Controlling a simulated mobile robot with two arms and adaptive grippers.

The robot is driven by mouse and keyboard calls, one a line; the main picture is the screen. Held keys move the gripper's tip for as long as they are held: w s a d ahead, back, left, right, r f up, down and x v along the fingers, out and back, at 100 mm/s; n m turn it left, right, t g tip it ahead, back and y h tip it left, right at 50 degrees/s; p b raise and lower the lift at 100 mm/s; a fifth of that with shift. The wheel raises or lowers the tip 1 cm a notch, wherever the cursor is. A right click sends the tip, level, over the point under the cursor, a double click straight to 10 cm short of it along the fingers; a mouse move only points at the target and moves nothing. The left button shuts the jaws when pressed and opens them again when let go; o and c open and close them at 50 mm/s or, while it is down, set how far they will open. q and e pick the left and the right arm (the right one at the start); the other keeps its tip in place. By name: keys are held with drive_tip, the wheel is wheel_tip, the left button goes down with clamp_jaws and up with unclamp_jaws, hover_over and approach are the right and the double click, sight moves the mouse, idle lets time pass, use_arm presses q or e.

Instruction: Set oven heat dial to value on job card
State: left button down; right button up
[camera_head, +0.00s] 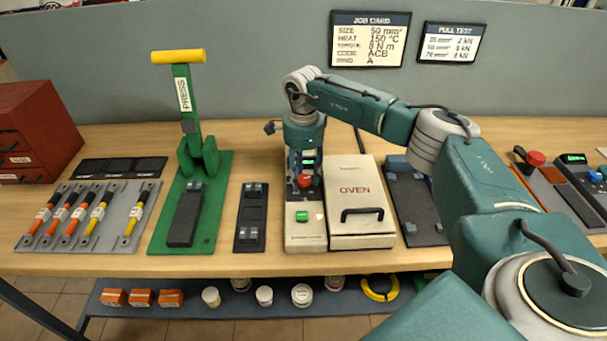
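The white oven (363,225) stands on the workbench with its lid down and a black handle on top. Its control strip (305,239) is on its left side, with a green button (301,216) and a red round part (304,181), perhaps the dial. My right gripper (304,178) points down over the back of this strip, at the red part. The gripper and wrist hide much of the strip. I cannot tell whether the fingers touch or hold the dial. The job card (369,40) on the back wall reads heat 150 °C. My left gripper is out of view.
A green press (211,165) with a yellow handle stands left of the oven, a black tray (251,220) between them. Cables (85,215) lie on a grey board at left. A dark fixture (418,205) sits right of the oven, partly behind my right arm.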

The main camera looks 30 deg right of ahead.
drive_tip(key=c, duration=0.7)
